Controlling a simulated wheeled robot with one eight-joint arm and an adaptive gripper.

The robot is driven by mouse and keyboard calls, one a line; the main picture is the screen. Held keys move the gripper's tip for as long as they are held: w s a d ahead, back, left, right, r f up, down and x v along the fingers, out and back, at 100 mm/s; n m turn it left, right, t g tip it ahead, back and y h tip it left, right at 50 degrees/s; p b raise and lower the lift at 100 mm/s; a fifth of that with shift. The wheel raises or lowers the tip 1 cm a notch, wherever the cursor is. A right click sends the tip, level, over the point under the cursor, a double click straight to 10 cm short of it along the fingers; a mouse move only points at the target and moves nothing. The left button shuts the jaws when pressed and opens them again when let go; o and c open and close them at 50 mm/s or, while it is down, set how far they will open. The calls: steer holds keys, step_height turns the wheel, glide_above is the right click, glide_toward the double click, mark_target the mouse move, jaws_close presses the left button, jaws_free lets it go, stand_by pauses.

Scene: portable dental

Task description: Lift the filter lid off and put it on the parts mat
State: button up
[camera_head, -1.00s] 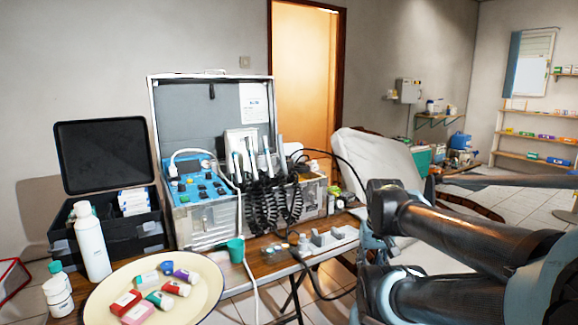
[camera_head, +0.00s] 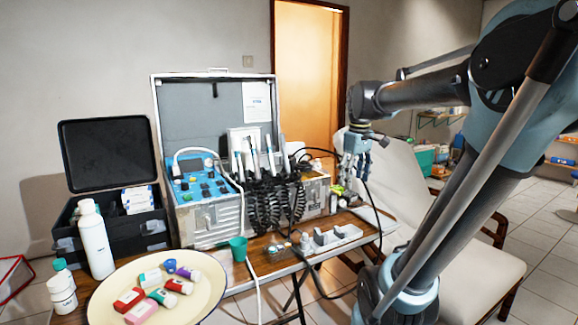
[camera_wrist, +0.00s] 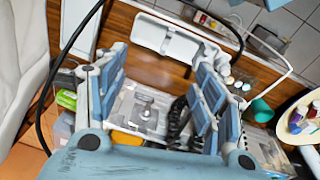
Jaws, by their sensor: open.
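My gripper (camera_head: 355,172) is open and empty, pointing down beside the right end of the metal dental case (camera_head: 315,194). In the wrist view its blue-grey fingers stand wide apart (camera_wrist: 158,92). Between them, farther off, a grey square plate with raised parts (camera_wrist: 146,112) shows on the pale metal case end; it may be the filter lid, but I cannot be sure. In the head view I cannot make out the lid. A pale flat sheet (camera_head: 376,218) at the table's right end may be the parts mat; a pale panel also shows in the wrist view (camera_wrist: 80,20).
A white holder tray (camera_head: 340,234) and a green cup (camera_head: 238,248) stand at the table's front. Black coiled hoses (camera_head: 270,205) hang on the case front. A dark hose loops close to my gripper. A cream dish (camera_head: 205,305) with small containers is at front left.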

steer(key=w+a+r+n, duration=0.4)
steer(key=w+a+r, duration=0.15)
steer(key=w, duration=0.45)
steer(key=w+a+r+n+g, duration=0.1)
steer(key=w+a+r+n, duration=0.4)
steer(key=w, duration=0.4)
steer(key=w+a+r+n, duration=0.35)
steer(key=w+a, duration=0.35)
steer(key=w, duration=0.3)
steer(key=w+a+f+n, duration=0.1)
steer(key=w+a+n, duration=0.3)
steer(key=w+a, duration=0.2)
step_height(320, 180, down, 12)
steer(key=shift+w+a+r, duration=0.1)
steer(key=shift+r, duration=0.15)
steer(key=shift+d+f, duration=0.2)
steer(key=shift+f, duration=1.15)
steer(key=shift+d+f, duration=0.15)
steer(key=shift+f, duration=1.2)
steer(key=c, duration=0.7)
